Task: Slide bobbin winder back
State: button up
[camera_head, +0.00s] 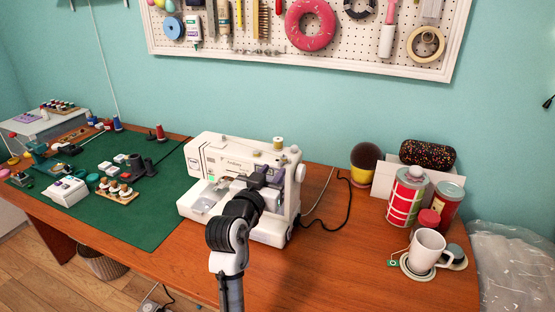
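A white sewing machine (214,153) stands on the wooden table near the middle of the view. A yellow-topped thread spool (278,143) sits on its top, toward the right end. Small fittings lie on the top surface near the spool, but the bobbin winder is too small to pick out for certain. My gripper (262,178) is in front of the machine's right half, just below the top edge. My dark wrist hides part of the machine's front. I cannot tell whether the fingers touch the machine or are open.
A green cutting mat (160,215) with spools and small sewing items lies to the left. The table front right is clear.

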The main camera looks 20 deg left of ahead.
aim_at(279, 163)
jog(key=shift+w+p, duration=0.5)
jog(key=shift+w, duration=1.75)
grip_shut()
